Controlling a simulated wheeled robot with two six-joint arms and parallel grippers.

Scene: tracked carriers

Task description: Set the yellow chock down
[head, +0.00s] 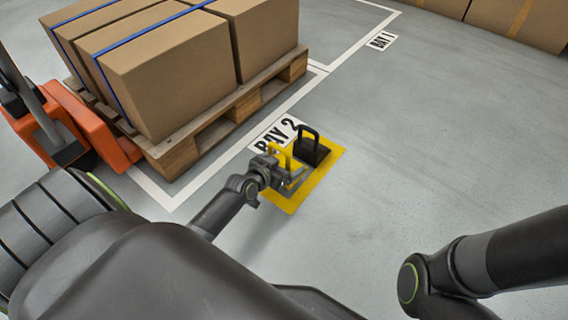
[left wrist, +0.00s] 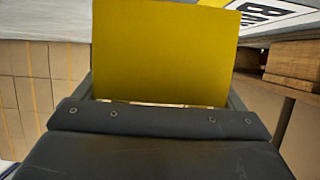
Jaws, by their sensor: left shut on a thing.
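The yellow chock (head: 280,154) has a handle-like loop. My left gripper (head: 287,178) is shut on it, over the yellow floor patch (head: 322,170). The left wrist view shows a broad, flat yellow face of the chock (left wrist: 166,52) between the fingers. A black chock (head: 311,152) with an upright handle stands on the patch just right of and beyond the yellow one. The gripper hides the yellow chock's underside, so I cannot tell whether it touches the floor. Only a link of my right arm shows; its gripper is out of the picture.
The BAY 2 sign (head: 276,133) lies on the floor beside the patch. A wooden pallet (head: 196,141) with strapped cartons (head: 172,83) stands to the left, by an orange pallet truck (head: 97,130). Open grey floor (head: 440,130) lies to the right.

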